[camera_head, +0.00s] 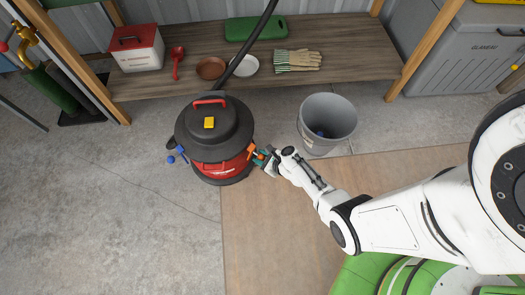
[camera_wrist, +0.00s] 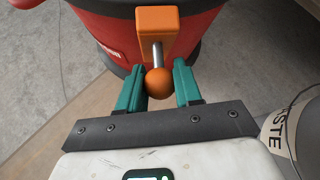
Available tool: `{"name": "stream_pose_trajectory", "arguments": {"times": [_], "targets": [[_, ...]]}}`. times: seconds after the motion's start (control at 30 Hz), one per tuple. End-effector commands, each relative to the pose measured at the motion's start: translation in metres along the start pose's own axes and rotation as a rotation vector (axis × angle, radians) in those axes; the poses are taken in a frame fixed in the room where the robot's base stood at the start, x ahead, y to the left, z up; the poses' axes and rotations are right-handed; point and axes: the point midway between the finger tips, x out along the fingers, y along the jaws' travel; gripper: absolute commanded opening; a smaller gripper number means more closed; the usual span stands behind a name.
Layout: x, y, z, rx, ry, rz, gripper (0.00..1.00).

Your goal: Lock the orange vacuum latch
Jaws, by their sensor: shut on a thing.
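The vacuum (camera_head: 212,140) is a round red and black canister with a yellow piece and a red handle on top. It stands on the concrete floor. The orange latch (camera_wrist: 156,24) is on its red side, with a block, a metal rod and a round knob (camera_wrist: 157,82) at the rod's end. In the head view the latch (camera_head: 251,152) shows small on the right side, partly hidden by my gripper (camera_head: 262,160). In the wrist view my gripper (camera_wrist: 158,76) has its two green fingers on either side of the knob, shut on it.
A blue latch (camera_head: 180,152) sits on the vacuum's left side. A grey bucket (camera_head: 328,120) stands close right of my gripper. A wooden shelf (camera_head: 340,55) with tools lies behind. A black hose (camera_head: 250,50) rises from the vacuum. The floor in front is clear.

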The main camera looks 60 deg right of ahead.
Motion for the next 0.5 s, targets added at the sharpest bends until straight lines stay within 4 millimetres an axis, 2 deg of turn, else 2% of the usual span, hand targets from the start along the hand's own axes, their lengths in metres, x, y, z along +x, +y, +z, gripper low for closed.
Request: {"name": "stream_pose_trajectory", "arguments": {"times": [0.03, 0.5], "targets": [[0.001, -0.002, 0.009, -0.001, -0.009, 0.001, 0.00], [0.008, -0.005, 0.024, -0.003, -0.015, 0.001, 0.00]]}}
